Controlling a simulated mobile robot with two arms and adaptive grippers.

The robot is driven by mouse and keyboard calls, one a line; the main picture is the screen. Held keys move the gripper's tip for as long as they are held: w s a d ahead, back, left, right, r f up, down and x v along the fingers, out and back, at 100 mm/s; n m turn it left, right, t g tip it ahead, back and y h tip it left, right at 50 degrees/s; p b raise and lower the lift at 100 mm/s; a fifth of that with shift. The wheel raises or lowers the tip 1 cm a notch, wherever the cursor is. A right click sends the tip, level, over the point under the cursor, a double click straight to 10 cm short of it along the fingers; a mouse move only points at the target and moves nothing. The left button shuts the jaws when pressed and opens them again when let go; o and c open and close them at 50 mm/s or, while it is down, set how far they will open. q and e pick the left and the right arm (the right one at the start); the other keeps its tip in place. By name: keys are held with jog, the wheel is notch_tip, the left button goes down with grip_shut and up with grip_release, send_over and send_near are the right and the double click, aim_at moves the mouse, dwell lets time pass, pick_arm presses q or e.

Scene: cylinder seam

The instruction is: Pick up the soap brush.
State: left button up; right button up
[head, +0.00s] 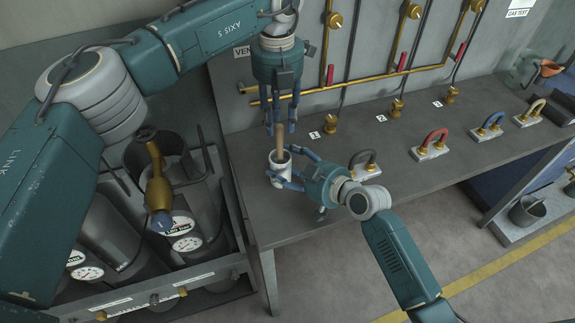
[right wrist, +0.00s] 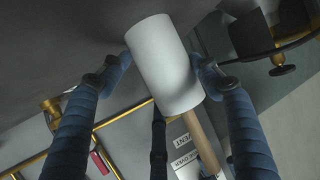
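The soap brush shows as a wooden handle (head: 280,136) standing up out of a white cup (head: 279,160); its lower part is hidden inside the cup. My left gripper (head: 281,129) points down from above, with its open fingers on either side of the handle's top and gaps showing. My right gripper (head: 286,169) reaches in from the right, with its fingers on opposite sides of the cup at the bench's left end. In the right wrist view the fingertips press against both sides of the cup (right wrist: 165,65), and the handle (right wrist: 201,142) sticks out beyond its rim.
Black, red, blue and tan shackle-like handles (head: 433,143) stand in a row along the grey bench (head: 330,205). Brass pipes (head: 350,83) with valves run along the wall behind. Gas cylinders with gauges (head: 186,236) stand in a rack left of the bench.

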aim_at(280, 147)
jog(key=c, duration=0.6)
jog(key=shift+o, duration=0.2)
pick_arm(q)
jog(key=shift+o, duration=0.6)
jog(key=m, duration=0.4)
jog(key=shift+r+m, duration=0.35)
jog(key=shift+m, duration=0.05)
jog(key=m, duration=0.6)
jog(key=shift+r+m, duration=0.3)
jog(key=shift+r, duration=0.1)
jog(key=m, duration=0.3)
jog(key=r+m, duration=0.1)
jog(key=m, duration=0.2)
jog(key=shift+m, duration=0.3)
jog(key=m, duration=0.5)
jog(key=shift+r, duration=0.3)
jog(key=shift+f+m, duration=0.1)
jog(key=shift+m, duration=0.4)
notch_tip(280, 147, down, 12)
jog(key=shift+r, duration=0.1)
